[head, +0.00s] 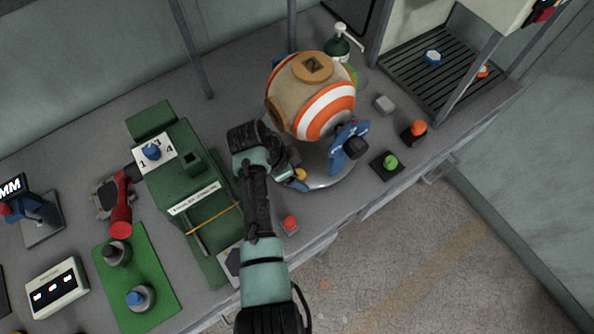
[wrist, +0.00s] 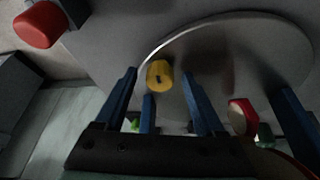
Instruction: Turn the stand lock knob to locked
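A small yellow knob (head: 300,174) sits low at the round metal stand (head: 330,180) under the orange-and-white striped ball (head: 311,95). I take it for the stand lock knob. In the wrist view the yellow knob (wrist: 159,75) has a short dark mark on its face, beside the curved rim of the metal disc (wrist: 255,50). My gripper (head: 291,170) is close to the knob in the head view. In the wrist view its blue fingers (wrist: 166,96) are apart, with the knob showing between them. I see no clear contact. The lock labels are not readable.
A red button (head: 290,223) stands just in front of the stand. A green press (head: 185,180) is close on the left of my arm. A blue clamp (head: 350,135) and a green button (head: 390,162) are to the right. The floor beyond the bench edge is clear.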

